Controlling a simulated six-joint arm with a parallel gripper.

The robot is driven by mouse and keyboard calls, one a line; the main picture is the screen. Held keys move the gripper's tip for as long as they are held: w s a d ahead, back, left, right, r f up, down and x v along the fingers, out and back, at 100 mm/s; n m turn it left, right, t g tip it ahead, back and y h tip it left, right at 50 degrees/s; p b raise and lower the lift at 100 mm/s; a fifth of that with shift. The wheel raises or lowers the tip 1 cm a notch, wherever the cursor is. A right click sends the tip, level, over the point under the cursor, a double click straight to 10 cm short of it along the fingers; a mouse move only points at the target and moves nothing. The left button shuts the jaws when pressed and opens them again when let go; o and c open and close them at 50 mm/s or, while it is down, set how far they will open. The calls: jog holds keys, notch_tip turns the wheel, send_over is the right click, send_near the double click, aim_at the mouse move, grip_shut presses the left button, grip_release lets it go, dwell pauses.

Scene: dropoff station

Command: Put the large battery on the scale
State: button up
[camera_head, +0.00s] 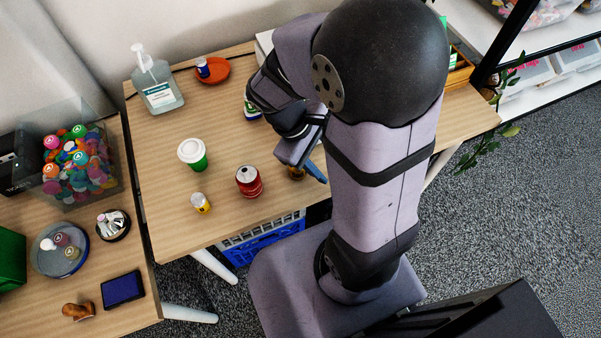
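My gripper (298,150) points down over the front part of the wooden table, right of a red can. A small dark-and-gold object (297,174), possibly a battery, shows just below it; whether the fingers touch it is hidden. A blue strip (315,171) shows beside it. A small yellow cylinder with a pale end (201,203), which may be a battery, stands near the table's front edge. A small blue-and-white cylinder (202,68) is on an orange round dish (221,76) at the back. I cannot clearly identify the scale; my arm hides much of the table's right side.
The red can (249,182), a green-and-white cup (193,154) and a sanitizer bottle (157,86) stand on the table. The left table holds a clear bin (77,165), a round tray (60,248) and a blue pad (122,290). Clear wood lies left of the cup.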

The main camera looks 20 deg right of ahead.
jog(key=a+m+y, duration=0.2)
jog(key=s+a+m+t+y, duration=0.1)
jog(key=a+m, duration=0.2)
jog(key=shift+s+a+y, duration=0.15)
jog(key=shift+y, duration=0.25)
jog(key=shift+a+m+t+y, duration=0.4)
jog(key=shift+a+m+t, duration=0.1)
jog(key=shift+a+m, duration=0.25)
jog(key=shift+d, duration=0.1)
notch_tip(320, 180, up, 12)
jog(key=p, duration=1.2)
jog(key=shift+r, duration=0.15)
